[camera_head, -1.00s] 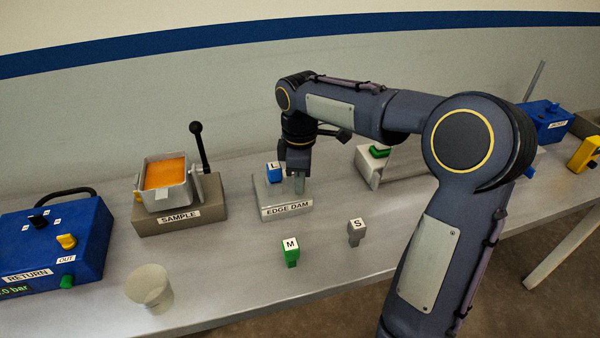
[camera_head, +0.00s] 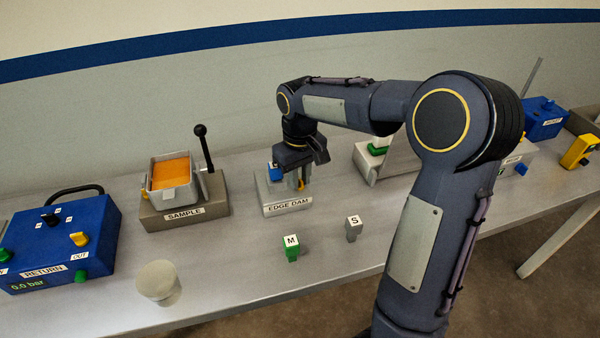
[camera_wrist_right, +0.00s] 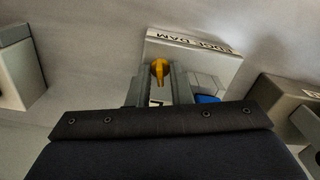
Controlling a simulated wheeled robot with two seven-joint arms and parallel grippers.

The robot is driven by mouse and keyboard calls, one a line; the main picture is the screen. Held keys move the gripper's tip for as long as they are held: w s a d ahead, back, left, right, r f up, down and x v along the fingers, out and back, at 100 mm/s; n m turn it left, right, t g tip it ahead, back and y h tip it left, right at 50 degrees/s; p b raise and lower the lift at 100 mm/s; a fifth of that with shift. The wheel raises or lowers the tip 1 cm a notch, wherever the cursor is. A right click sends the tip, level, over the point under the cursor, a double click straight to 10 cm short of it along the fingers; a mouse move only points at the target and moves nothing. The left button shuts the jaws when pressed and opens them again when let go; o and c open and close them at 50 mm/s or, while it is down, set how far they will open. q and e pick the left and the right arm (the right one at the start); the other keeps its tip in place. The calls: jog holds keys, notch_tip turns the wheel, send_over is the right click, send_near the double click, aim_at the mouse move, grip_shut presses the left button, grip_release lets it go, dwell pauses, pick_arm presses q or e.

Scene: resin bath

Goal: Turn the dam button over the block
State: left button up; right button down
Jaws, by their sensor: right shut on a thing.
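The grey EDGE DAM fixture (camera_head: 287,208) stands in the middle of the table; its labelled edge also shows in the wrist view (camera_wrist_right: 190,41). A blue-topped block (camera_head: 275,173) sits on it, mostly hidden by my gripper; its blue part shows right of the fingers in the wrist view (camera_wrist_right: 208,98). The yellow dam button (camera_wrist_right: 158,71) is between the fingertips of my right gripper (camera_wrist_right: 158,78), which is shut on it. In the head view, a little yellow of the button (camera_head: 300,184) shows below the right gripper (camera_head: 298,182). My left gripper is not in view.
A green M block (camera_head: 291,249) and a grey S block (camera_head: 353,229) stand in front of the fixture.

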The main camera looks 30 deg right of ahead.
aim_at(300, 179)
jog(key=shift+m+p, duration=0.3)
jog(key=shift+m, duration=1.3)
jog(key=c, duration=1.6)
grip_release()
notch_tip(300, 179, up, 8)
jog(key=shift+f+p, duration=0.1)
jog(key=shift+p, duration=0.2)
